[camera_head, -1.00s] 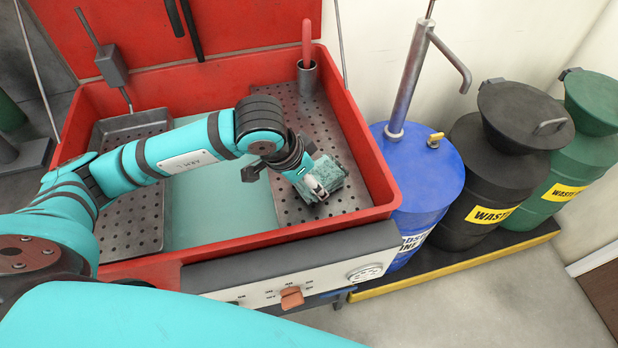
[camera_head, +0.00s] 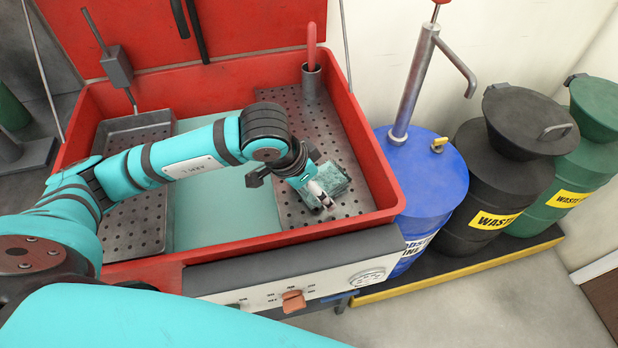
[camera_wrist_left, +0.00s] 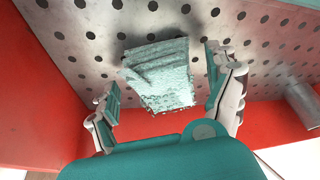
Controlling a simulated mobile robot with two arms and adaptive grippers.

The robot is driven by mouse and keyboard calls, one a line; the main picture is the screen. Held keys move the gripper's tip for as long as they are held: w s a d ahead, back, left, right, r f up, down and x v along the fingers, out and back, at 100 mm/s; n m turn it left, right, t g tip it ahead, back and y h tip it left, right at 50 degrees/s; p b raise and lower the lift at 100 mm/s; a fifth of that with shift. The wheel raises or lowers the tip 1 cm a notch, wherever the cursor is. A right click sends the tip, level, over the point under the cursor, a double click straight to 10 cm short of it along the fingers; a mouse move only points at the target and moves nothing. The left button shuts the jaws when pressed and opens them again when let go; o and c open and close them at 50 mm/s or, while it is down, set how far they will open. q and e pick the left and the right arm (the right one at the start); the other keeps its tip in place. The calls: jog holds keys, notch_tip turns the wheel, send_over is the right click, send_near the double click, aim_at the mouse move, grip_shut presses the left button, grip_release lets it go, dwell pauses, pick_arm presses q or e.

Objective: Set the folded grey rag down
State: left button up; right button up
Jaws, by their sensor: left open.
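The folded rag (camera_head: 331,177), grey-green and speckled, lies on the perforated metal shelf (camera_head: 352,190) at the right side of the red basin. In the left wrist view the rag (camera_wrist_left: 160,75) sits between the spread fingers, with a gap on each side. My left gripper (camera_head: 318,191) is open, over the rag in the head view, and its arm hides part of the rag there. My right gripper is not in view.
The red basin (camera_head: 370,150) has raised walls around the shelf. A metal cup (camera_head: 311,80) with a red-handled tool stands at the shelf's back. A blue drum (camera_head: 430,180) and black waste bin (camera_head: 490,190) stand to the right outside.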

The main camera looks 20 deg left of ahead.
pick_arm(q)
jog(key=v, duration=1.2)
jog(key=shift+d+r, duration=0.1)
